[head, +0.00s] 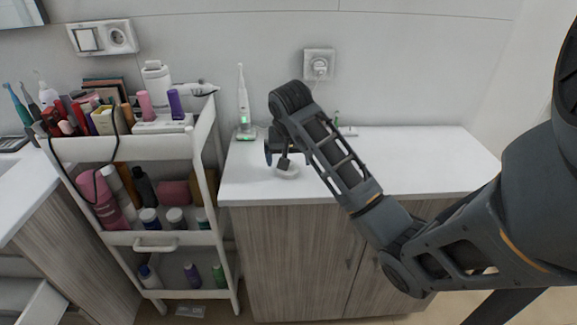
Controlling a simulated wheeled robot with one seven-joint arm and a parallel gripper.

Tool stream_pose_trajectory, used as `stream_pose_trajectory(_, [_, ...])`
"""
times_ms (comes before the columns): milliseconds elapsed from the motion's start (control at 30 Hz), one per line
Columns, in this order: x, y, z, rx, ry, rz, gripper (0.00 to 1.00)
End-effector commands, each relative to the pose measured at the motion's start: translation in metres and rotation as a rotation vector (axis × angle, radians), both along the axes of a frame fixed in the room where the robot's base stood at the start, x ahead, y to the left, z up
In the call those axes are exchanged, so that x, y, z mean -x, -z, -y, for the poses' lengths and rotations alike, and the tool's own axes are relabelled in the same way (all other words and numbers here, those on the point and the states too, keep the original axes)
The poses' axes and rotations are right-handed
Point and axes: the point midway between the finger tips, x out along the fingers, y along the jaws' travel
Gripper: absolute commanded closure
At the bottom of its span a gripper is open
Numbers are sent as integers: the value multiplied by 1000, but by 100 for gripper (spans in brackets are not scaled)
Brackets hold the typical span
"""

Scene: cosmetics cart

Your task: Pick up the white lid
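A small round white lid (287,172) lies on the white countertop, near its front left edge. My gripper (279,158) is right above the lid and points down at it. One dark fingertip overlaps the lid's top in this view, and another dark part shows just to the left. The gripper body covers part of the lid's far side. I cannot tell whether the fingers touch the lid or how far apart they are.
An electric toothbrush (243,105) stands on the counter (432,158) behind and left of the gripper. A white cart (125,147) full of cosmetics stands to the left. A wall socket with a plug (319,66) is behind. The counter's right side is clear.

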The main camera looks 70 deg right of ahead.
Motion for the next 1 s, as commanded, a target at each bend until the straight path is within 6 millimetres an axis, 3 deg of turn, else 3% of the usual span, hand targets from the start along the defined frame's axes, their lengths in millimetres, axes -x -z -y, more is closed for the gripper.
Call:
stream_pose_trajectory(100, [-1,11,4,-1,0,-1,5])
stream_pose_trajectory(367, [-2,14,5,1,-1,1,5])
stream_pose_trajectory(1000, [-2,14,5,1,-1,1,61])
